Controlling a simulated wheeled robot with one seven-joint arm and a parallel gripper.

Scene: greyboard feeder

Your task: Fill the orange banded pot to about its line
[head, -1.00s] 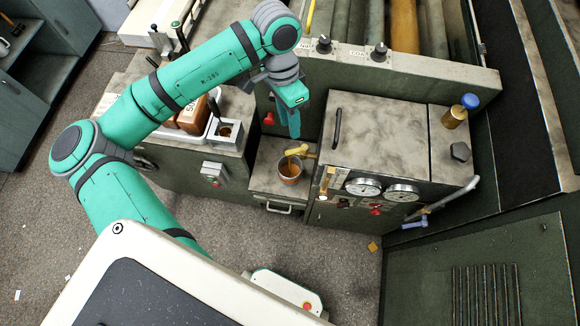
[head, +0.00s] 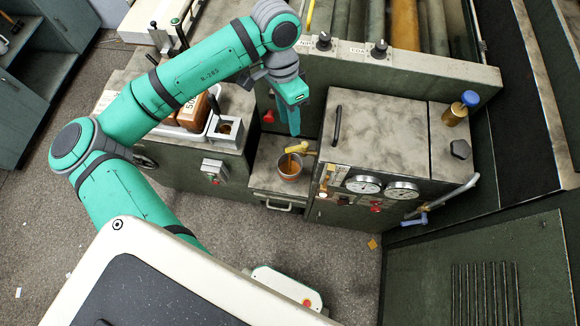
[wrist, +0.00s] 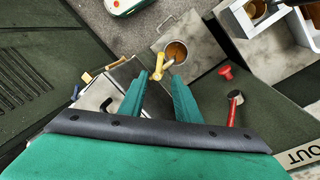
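A tap with a yellow handle (head: 301,148) sits over the pot's back rim. A thin brown streak below the tap looks like a stream, but I cannot be sure. My gripper (head: 294,132) points down just behind and above the tap. In the wrist view its two fingers (wrist: 163,82) are apart with nothing between them, near the yellow handle (wrist: 161,64); the pot (wrist: 184,60) lies beyond.
The cabinet (head: 380,130) with gauges and a side handle stands right of the pot. A red knob (head: 268,117) and a square metal holder (head: 226,128) are to the left. A blue-capped amber bottle (head: 455,115) stands on the cabinet. The floor in front is mostly clear.

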